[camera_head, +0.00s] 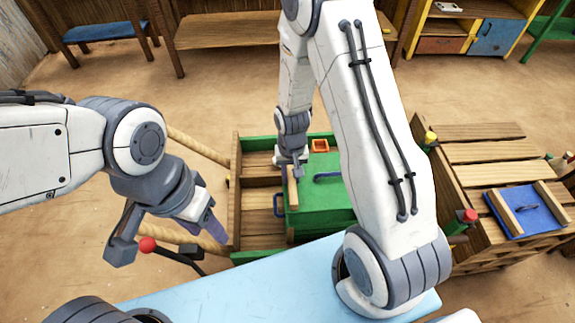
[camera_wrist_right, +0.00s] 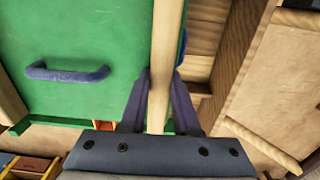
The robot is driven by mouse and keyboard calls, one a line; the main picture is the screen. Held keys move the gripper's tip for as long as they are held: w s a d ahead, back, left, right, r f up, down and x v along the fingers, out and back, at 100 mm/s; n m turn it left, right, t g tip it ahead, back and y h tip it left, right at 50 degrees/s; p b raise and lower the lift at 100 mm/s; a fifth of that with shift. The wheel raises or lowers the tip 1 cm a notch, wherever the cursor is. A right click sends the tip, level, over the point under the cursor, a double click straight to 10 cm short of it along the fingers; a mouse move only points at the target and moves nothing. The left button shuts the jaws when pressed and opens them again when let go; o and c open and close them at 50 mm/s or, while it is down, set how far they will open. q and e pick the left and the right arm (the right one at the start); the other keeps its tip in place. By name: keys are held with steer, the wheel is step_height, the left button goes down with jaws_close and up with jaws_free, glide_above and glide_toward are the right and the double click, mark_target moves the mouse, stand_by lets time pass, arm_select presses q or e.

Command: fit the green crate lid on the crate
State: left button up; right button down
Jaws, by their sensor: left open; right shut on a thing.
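The green crate lid (camera_head: 322,208) has a blue handle (camera_head: 328,177) and a pale wooden bar (camera_head: 292,188) along its left side. It lies over the right part of the wooden crate (camera_head: 236,185), whose left part shows open. Whether it rests on the crate or hangs just above cannot be told. My right gripper (camera_head: 292,168) is shut on the lid's wooden bar; the right wrist view shows its fingers (camera_wrist_right: 160,85) on both sides of the bar. My right arm hides part of the lid's right side. My left gripper (camera_head: 167,240) is open and empty, left of the crate.
A red ball on a black lever (camera_head: 148,245) shows by my left gripper. A slatted wooden crate (camera_head: 480,152) with a blue panel (camera_head: 527,209) stands to the right. A light blue surface (camera_head: 240,296) lies in front. A small orange square (camera_head: 320,146) is at the crate's far side.

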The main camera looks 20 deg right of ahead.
steer(key=shift+f+b, duration=2.1)
steer(key=shift+f, duration=0.35)
step_height(320, 180, down, 3)
steer(key=shift+r+b, duration=0.2)
steer(key=shift+b, duration=0.7)
steer(key=shift+s+r, duration=0.1)
steer(key=shift+s, duration=0.05)
steer(key=c, duration=0.6)
jaws_free()
steer(key=shift+o, duration=0.2)
